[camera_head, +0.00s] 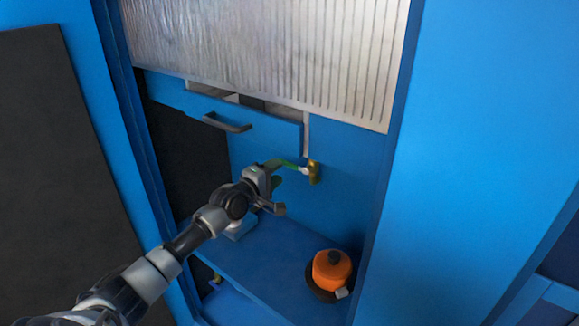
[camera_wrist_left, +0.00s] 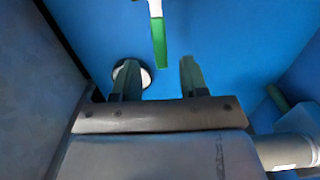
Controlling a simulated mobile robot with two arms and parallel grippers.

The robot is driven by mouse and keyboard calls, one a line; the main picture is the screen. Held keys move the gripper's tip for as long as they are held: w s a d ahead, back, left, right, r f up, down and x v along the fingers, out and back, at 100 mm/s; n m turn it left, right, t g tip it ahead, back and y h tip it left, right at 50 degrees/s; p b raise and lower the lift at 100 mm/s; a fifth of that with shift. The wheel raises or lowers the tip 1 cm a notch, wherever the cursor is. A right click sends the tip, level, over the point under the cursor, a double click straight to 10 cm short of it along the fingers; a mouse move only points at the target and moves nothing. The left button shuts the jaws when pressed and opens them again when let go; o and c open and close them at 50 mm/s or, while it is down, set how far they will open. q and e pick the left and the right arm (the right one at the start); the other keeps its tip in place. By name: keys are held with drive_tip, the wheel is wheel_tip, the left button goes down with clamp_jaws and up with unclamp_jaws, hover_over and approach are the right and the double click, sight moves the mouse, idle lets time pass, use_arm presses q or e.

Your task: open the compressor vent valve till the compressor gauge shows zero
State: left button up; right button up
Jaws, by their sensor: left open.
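A brass valve (camera_head: 314,173) sits on the blue panel in the head view, with a green lever (camera_head: 287,163) reaching left from it. The green lever end also shows in the left wrist view (camera_wrist_left: 159,42), pointing down toward the gap between my fingers. My left gripper (camera_head: 272,178) is at the lever's left end; its two fingers stand apart in the wrist view (camera_wrist_left: 158,72). I cannot tell whether they touch the lever. A round white dial-like thing with a dark rim (camera_wrist_left: 147,77) is partly hidden behind one finger; no reading can be made out. My right gripper is not in view.
A blue shelf (camera_head: 255,255) lies below the valve. An orange round thing with a black knob (camera_head: 332,268) stands on its right part. A panel with a dark handle (camera_head: 226,124) is above my gripper. Blue cabinet sides (camera_head: 385,190) close in the recess.

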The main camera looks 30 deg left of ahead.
sight(286, 165)
use_arm(q)
drive_tip(key=w+b, duration=0.1)
drive_tip(key=w, duration=0.3)
drive_tip(key=shift+d+f, duration=0.1)
drive_tip(key=shift+w+b, duration=0.35)
drive_tip(key=shift+w, duration=0.35)
drive_tip(key=shift+w+d, duration=0.1)
drive_tip(key=shift+w, duration=0.15)
drive_tip(key=shift+c, duration=0.2)
clamp_jaws()
